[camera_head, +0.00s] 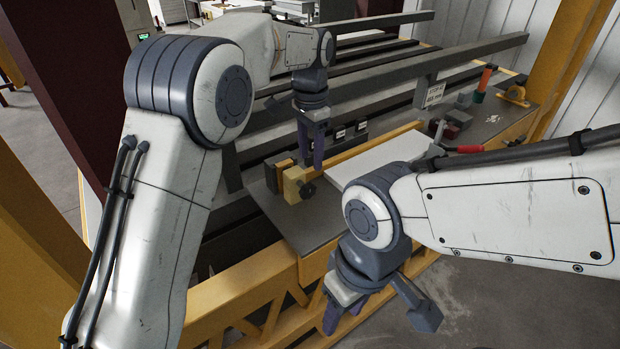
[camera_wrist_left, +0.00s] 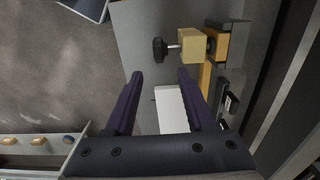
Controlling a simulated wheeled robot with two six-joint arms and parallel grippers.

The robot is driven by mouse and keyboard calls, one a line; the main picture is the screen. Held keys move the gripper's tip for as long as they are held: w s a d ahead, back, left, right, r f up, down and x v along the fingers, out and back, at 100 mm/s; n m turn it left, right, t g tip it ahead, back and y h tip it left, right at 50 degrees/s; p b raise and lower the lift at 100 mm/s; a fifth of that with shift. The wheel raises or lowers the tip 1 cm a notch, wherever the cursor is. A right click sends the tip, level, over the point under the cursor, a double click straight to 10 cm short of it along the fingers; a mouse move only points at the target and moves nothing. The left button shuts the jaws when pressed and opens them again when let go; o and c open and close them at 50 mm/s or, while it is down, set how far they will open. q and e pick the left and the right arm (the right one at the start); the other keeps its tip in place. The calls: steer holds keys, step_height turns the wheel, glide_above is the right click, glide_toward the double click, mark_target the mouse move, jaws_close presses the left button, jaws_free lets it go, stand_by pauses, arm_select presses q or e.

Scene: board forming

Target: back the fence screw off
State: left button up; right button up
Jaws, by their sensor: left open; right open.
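The fence screw has a black knob (camera_head: 307,190) on a short metal shaft that enters a yellow block (camera_head: 292,186) at the near end of the fence. In the left wrist view the knob (camera_wrist_left: 159,49) and block (camera_wrist_left: 191,46) lie just beyond the fingertips. My left gripper (camera_head: 312,160) points down above and near the knob. Its fingers (camera_wrist_left: 160,75) are spread, with nothing held between them; the knob lines up roughly with the gap. My right gripper (camera_head: 378,312) is open and empty in front of the table's near edge. The exact height gap at the knob is unclear.
A pale board (camera_head: 380,158) lies on the table beside the yellow fence bar (camera_head: 365,147). Long grey rails (camera_head: 440,62) run behind. A red-handled clamp (camera_head: 466,149) and an orange-and-green tool (camera_head: 484,82) are at the right. A yellow frame (camera_head: 235,305) borders the front.

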mark_target(310, 183)
arm_select(q)
step_height(310, 183, down, 10)
steer(key=shift+r+p, duration=0.15)
steer(key=shift+p, duration=1)
jaws_close()
